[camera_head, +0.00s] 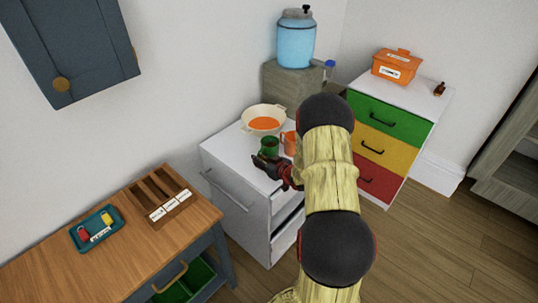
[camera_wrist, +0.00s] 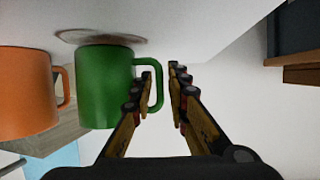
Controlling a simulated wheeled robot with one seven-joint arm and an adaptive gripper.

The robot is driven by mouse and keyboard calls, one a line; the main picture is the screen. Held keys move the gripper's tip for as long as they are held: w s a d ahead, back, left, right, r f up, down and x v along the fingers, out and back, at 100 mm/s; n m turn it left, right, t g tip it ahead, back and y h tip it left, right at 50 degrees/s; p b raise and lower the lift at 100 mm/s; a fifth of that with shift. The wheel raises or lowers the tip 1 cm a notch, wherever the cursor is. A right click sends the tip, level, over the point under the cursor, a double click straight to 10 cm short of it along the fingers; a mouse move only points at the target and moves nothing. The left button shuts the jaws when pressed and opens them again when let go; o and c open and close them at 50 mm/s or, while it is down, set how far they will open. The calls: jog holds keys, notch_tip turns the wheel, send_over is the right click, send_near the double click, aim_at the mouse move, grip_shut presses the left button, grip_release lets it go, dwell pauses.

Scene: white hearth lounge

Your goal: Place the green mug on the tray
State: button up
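The green mug (camera_head: 269,147) stands on the white cabinet, and it fills the left middle of the wrist view (camera_wrist: 104,88). My gripper (camera_head: 264,163) is at the mug's near side. In the wrist view its fingertips (camera_wrist: 162,72) are apart, with the outer part of the mug's handle (camera_wrist: 158,85) showing between them. The left finger overlaps the handle; I cannot tell whether it touches. The teal tray (camera_head: 83,243) lies on the wooden table at the lower left, holding small red and yellow items and a white label.
An orange mug (camera_head: 290,142) stands close beside the green mug. A cream bowl (camera_head: 250,113) with orange contents is behind them. A brown compartment box (camera_head: 172,211) with labels sits next to the tray. The table's front left has bare room.

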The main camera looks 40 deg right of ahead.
jog(key=shift+w+d+f, duration=0.1)
jog(key=shift+w+f, duration=0.15)
jog(key=shift+w, duration=0.25)
jog(key=shift+c, duration=0.8)
grip_shut()
jog(key=shift+r, duration=0.1)
